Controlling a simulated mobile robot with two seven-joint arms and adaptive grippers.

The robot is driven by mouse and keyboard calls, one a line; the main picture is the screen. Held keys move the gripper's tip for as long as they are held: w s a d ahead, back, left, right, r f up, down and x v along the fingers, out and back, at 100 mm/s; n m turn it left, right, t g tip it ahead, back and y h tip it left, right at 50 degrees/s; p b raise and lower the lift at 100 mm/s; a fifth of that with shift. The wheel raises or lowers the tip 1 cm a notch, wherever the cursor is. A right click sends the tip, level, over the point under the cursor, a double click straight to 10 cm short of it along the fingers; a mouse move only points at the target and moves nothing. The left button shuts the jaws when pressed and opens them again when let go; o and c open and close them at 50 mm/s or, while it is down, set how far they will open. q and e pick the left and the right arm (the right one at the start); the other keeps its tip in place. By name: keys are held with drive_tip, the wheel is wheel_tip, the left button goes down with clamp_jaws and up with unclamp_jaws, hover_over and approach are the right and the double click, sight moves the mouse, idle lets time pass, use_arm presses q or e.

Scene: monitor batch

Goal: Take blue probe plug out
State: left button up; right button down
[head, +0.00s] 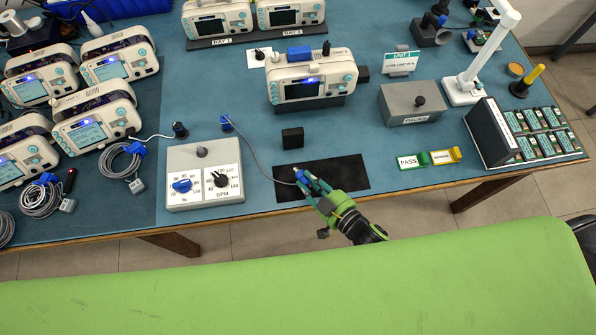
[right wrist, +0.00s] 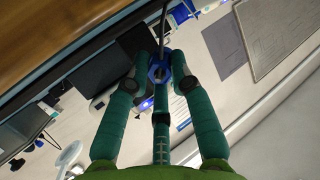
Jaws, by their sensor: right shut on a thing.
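My right gripper (head: 304,178) is shut on a blue plug (head: 298,173), over or near the black mat (head: 350,172) at the table's front. In the right wrist view the blue plug (right wrist: 158,71) sits between the teal fingertips, with a dark cable running from it. In the head view a thin grey cable (head: 258,153) runs from the held plug to a second blue piece (head: 226,122) on the table. A white monitor (head: 312,78) with a lit screen stands behind, with a blue block on top. My left gripper is not in view.
A white dial box (head: 203,172) stands left of the mat, and a small black block (head: 292,138) lies behind it. A grey box (head: 413,103) and PASS tag (head: 411,161) are to the right. Several monitors and coiled cables crowd the left. A green surface (head: 300,285) lies in front.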

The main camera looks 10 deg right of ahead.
drive_tip(key=shift+f, duration=0.3)
drive_tip(key=c, duration=1)
unclamp_jaws()
drive_tip(key=shift+s+d, duration=0.1)
drive_tip(key=shift+s, duration=0.05)
drive_tip(key=v, duration=1.1)
drive_tip(key=shift+s+d+r, duration=0.15)
drive_tip(key=shift+s+r, duration=0.05)
drive_tip(key=shift+s, duration=0.05)
